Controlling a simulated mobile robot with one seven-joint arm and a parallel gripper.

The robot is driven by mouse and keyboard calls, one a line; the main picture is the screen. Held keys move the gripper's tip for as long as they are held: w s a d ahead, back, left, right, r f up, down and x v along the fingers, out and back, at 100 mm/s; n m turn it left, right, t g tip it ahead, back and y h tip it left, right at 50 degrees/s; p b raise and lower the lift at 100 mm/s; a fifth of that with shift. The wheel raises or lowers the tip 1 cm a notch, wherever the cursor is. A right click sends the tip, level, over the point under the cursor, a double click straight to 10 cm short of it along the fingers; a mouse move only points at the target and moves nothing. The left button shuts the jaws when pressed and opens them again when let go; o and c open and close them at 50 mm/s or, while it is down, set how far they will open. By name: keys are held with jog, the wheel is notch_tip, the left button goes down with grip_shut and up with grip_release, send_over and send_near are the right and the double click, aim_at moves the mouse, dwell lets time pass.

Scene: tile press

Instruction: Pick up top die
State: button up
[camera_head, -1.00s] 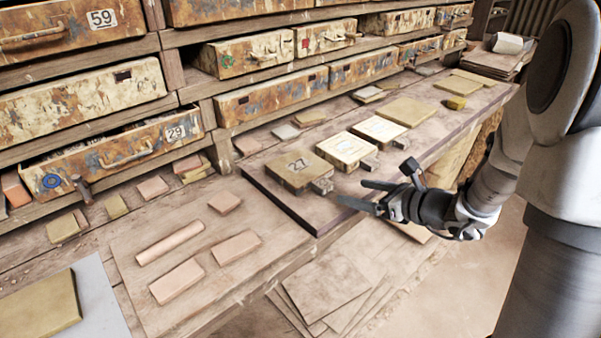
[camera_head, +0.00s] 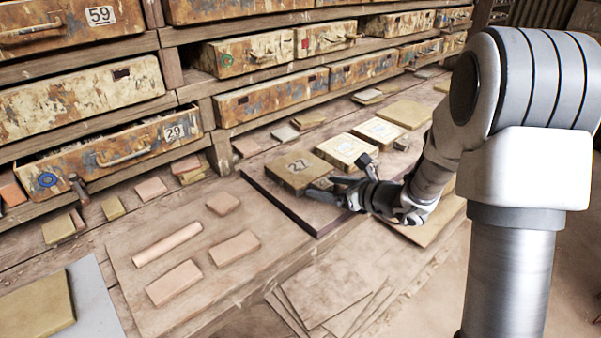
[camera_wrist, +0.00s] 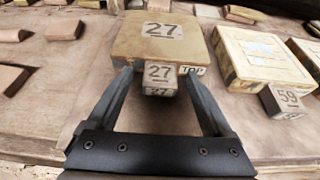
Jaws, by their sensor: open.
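The top die (camera_head: 297,168) is a flat tan block marked 27, lying on the dark-edged board on the bench. In the wrist view the die (camera_wrist: 160,35) has a TOP label on its near side and a small grip block (camera_wrist: 159,78), also marked 27, sticking out toward me. My gripper (camera_wrist: 158,76) is open, with one finger on each side of that block. The fingertips are close to the die's near side; I cannot tell whether they touch it. In the head view my gripper (camera_head: 322,190) is at the die's right front, hiding the grip block.
Right of the die is a pale die (camera_head: 346,150), whose block (camera_wrist: 288,101) reads 59 in the wrist view. Another pale die (camera_head: 379,131) lies beyond.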

grip_shut()
dwell(1.2)
jog(key=shift+r, duration=0.1)
